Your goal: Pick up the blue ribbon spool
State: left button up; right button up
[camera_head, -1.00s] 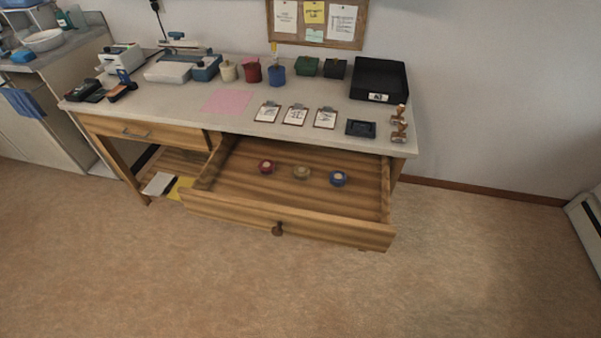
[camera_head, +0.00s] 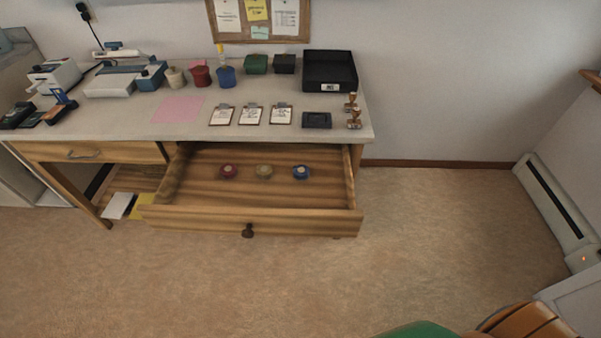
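The blue ribbon spool (camera_head: 301,172) lies in the open wooden drawer (camera_head: 250,217), at the right of a row of three spools. A tan spool (camera_head: 264,172) is in the middle and a red spool (camera_head: 228,171) is at the left. All three rest apart on the drawer floor. Neither of my grippers shows in the head view.
The desk top (camera_head: 190,126) above the drawer holds clipboards, cups, a black tray (camera_head: 330,72) and stamps (camera_head: 353,110). Open floor lies in front and to the right. A heater (camera_head: 552,205) lines the right wall.

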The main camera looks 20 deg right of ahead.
aim_at(302, 173)
jog(key=l+z, duration=0.15)
jog(key=l, duration=0.25)
jog(key=i+l+z, duration=0.1)
jog(key=l, duration=0.25)
jog(key=i+l+z, duration=0.15)
jog(key=l, duration=0.25)
jog(key=i+l+z, duration=0.15)
jog(key=l, duration=0.2)
